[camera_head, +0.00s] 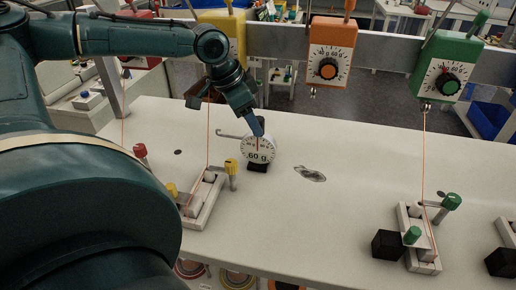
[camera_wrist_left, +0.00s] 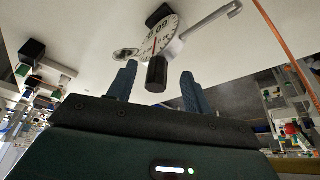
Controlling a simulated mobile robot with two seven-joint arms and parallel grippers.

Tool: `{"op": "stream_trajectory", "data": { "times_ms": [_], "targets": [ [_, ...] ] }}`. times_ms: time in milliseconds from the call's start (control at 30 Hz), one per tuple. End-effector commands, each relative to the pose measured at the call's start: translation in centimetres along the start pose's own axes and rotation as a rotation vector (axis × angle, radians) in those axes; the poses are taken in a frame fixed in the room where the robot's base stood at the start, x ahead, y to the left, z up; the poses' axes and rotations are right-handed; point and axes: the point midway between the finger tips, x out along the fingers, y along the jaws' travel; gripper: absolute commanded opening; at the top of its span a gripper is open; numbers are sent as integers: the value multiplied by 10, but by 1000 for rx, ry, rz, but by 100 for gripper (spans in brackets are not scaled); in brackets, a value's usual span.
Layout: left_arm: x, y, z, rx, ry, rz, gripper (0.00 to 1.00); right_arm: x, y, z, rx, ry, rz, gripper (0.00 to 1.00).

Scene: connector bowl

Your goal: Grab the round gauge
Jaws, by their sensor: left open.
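The round gauge (camera_head: 258,150) has a white dial marked "60 g" and stands on a small black base on the white table. A thin hooked metal arm sticks out to its left in the head view. In the left wrist view the gauge (camera_wrist_left: 158,38) is ahead of the fingers, with its black knob (camera_wrist_left: 157,73) pointing toward the space between them. My left gripper (camera_head: 258,129) is just above the gauge, pointing down. Its blue fingers (camera_wrist_left: 158,85) are open on either side of the knob's line. My right gripper is not in view.
An orange box (camera_head: 330,50) and a green box (camera_head: 448,68) with dials hang on a rail behind the table. Clamp fixtures with yellow pegs (camera_head: 205,197) and green pegs (camera_head: 422,232) stand left and right. Orange cords run down to them. Table right of the gauge is mostly clear.

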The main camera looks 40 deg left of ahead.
Motion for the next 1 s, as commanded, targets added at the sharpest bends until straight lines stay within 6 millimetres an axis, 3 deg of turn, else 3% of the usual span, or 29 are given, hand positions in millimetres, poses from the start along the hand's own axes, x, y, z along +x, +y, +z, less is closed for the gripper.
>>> {"op": "stream_trajectory", "data": {
  "times_ms": [167, 567, 1000],
  "targets": [
    [9, 2, -13, 4, -3, 3, 50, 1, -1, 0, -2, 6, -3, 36],
    [18, 2, -12, 3, 1, 3, 50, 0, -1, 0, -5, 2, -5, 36],
    [18, 2, -12, 3, 1, 3, 14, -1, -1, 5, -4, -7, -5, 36]
  ]
}}
